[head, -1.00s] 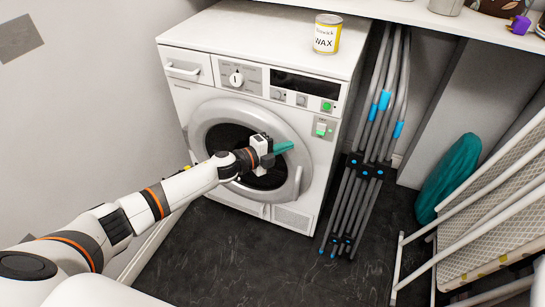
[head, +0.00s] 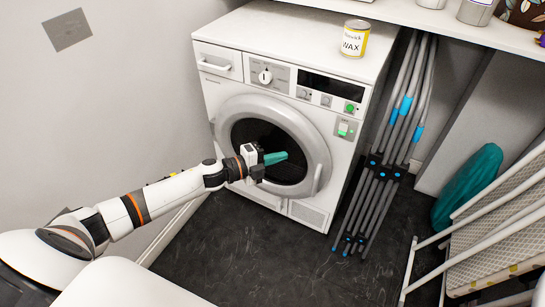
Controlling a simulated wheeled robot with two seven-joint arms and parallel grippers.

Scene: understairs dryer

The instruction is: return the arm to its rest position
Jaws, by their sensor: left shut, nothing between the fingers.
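My left arm (head: 165,192) comes in from the left and reaches across in front of the dryer. Its gripper (head: 277,158), with teal fingers, is shut and empty. It shows in front of the round door of the white dryer (head: 270,140); I cannot tell how far from the door it is. The door looks closed, with its handle at the right side of the ring. My right gripper is not in view.
A yellow and white wax tin (head: 355,42) stands on the dryer top. A folded grey rack (head: 385,165) leans at its right. A teal bundle (head: 467,188) and folded white frames (head: 500,220) stand farther right. Dark floor (head: 270,265) is clear in front.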

